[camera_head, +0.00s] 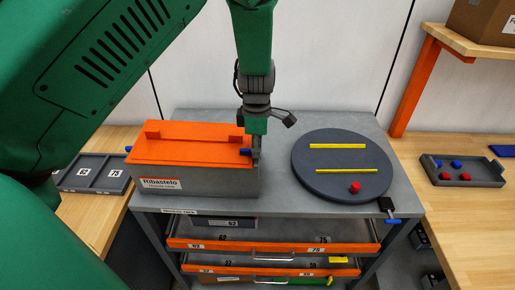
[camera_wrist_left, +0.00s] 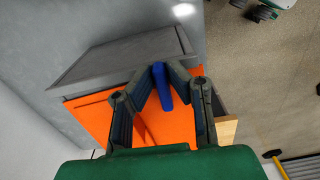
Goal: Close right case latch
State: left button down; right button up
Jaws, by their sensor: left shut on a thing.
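The grey case (camera_head: 212,182) with its orange lid (camera_head: 190,136) stands on the grey rack top, and the lid lies down on it. The right case latch (camera_head: 245,152) is a small blue piece at the case's right end. My left gripper (camera_head: 256,154) reaches down beside that end. In the left wrist view, its dark fingers (camera_wrist_left: 162,92) are shut on the blue latch (camera_wrist_left: 166,90), with the orange lid (camera_wrist_left: 92,116) behind. The fingers partly hide the latch, so its exact angle is unclear. My right gripper is not in view.
A dark round turntable (camera_head: 342,184) with yellow strips and a red knob sits right of the case. A blue-ended handle (camera_head: 393,221) juts from the rack's front right corner. Orange-fronted drawers (camera_head: 270,246) are below. A tray (camera_head: 462,174) lies on the right bench.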

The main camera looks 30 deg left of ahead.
pick_arm(q)
jog(key=shift+w+r+n, duration=0.2)
jog(key=shift+n, duration=0.1)
jog(key=c, duration=1.7)
grip_release()
jog(key=shift+o, duration=0.6)
jog(key=shift+f, duration=0.15)
jog(key=shift+r, duration=0.25)
notch_tip(320, 180, up, 11)
jog(key=shift+r, duration=0.2)
